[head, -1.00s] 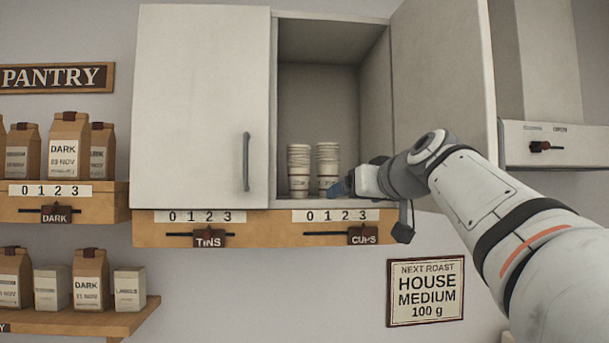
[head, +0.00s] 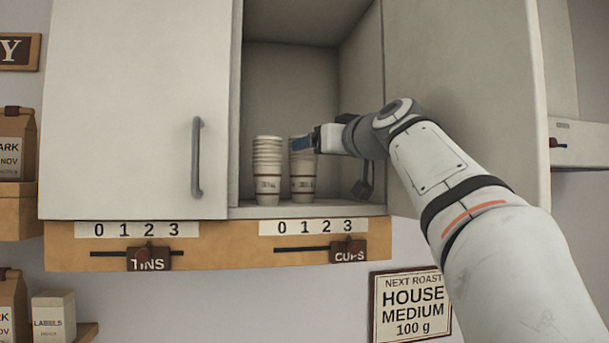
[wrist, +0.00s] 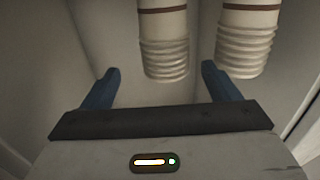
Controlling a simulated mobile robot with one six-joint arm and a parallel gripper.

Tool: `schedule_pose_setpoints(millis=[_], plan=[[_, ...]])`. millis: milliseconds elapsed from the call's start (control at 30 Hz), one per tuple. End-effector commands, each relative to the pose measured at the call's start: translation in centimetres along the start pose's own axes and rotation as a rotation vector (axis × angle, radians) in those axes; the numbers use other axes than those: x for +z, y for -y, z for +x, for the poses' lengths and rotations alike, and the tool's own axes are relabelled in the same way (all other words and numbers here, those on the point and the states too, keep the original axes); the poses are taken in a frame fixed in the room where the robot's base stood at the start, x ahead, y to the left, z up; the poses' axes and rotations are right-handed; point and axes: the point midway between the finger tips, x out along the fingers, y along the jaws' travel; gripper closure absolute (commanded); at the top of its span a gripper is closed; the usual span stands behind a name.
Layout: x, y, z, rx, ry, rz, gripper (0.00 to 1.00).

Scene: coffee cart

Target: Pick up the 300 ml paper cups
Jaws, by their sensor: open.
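Two stacks of white paper cups, the left stack (head: 267,172) and the right stack (head: 302,180), stand upright side by side on the cupboard floor. Their lower parts carry dark print, too small to read for size. My gripper (head: 303,143) is inside the cupboard at the upper part of the right stack and hides some of it. In the wrist view the cups appear rim-down. My open gripper (wrist: 160,68) has one stack (wrist: 163,45) lying between the lines of its blue fingers, apparently ahead of them. The other stack (wrist: 248,42) is beyond the right finger.
The cupboard's right door (head: 465,100) stands open beside my arm. The left door (head: 135,110) is shut. Below is a wooden rail with a TINS slider (head: 149,260) and a CUPS slider (head: 348,252). The cupboard space above the cups is free.

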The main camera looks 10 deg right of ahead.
Motion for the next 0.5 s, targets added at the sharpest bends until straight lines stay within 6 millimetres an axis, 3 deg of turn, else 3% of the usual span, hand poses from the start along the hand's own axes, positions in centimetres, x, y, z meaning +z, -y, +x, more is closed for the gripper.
schedule_pose_setpoints(millis=[500], plan=[[-0.7,0.5,6.3,0.006,0.003,0.002,0.18]])
